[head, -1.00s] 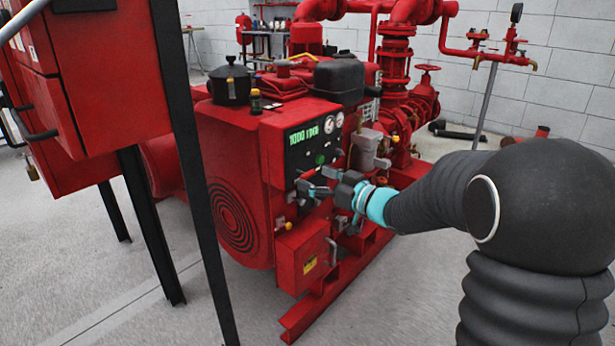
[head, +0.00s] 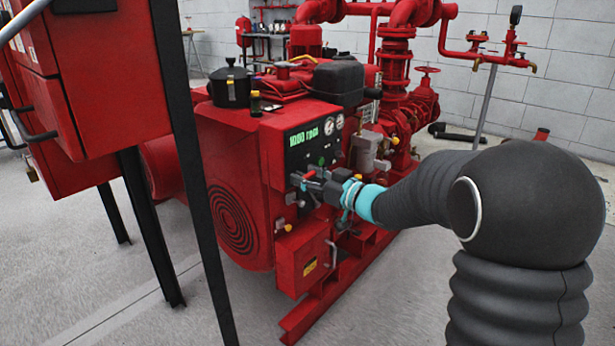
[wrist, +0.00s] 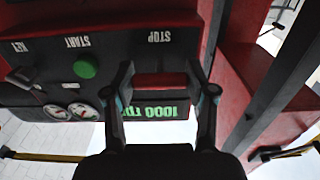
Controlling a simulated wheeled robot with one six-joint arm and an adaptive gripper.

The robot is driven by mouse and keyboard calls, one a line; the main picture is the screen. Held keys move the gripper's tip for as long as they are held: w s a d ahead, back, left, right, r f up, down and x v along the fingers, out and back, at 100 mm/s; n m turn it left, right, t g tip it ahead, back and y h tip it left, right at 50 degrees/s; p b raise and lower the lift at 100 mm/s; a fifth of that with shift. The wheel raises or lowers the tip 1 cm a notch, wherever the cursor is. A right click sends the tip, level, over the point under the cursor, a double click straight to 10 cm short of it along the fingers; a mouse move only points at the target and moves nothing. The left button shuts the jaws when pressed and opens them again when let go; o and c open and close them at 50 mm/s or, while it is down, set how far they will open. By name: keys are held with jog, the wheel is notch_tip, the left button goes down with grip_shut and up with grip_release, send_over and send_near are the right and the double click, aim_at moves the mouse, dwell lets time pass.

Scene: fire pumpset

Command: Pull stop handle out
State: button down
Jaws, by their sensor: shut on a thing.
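The stop handle (wrist: 160,80) is a red bar below the STOP label in the wrist view, where the panel appears upside down. My gripper (wrist: 162,88) has one finger at each end of the bar and is shut on it. In the head view my gripper (head: 305,181) is at the front of the black control panel (head: 303,151), and a bit of the red handle (head: 309,174) shows beside the fingers. How far the handle stands out from the panel is hard to tell.
A green START button (wrist: 85,68), gauges (wrist: 83,111) and a KEY switch (wrist: 22,80) share the panel. A red box (head: 301,260) sits below it. A red cabinet (head: 110,85) on dark legs stands at the left. The grey floor at the front is clear.

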jog(key=shift+p+v, duration=0.35)
jog(key=shift+v, duration=0.75)
jog(key=shift+c, duration=1.7)
grip_release()
jog(key=v, duration=1.2)
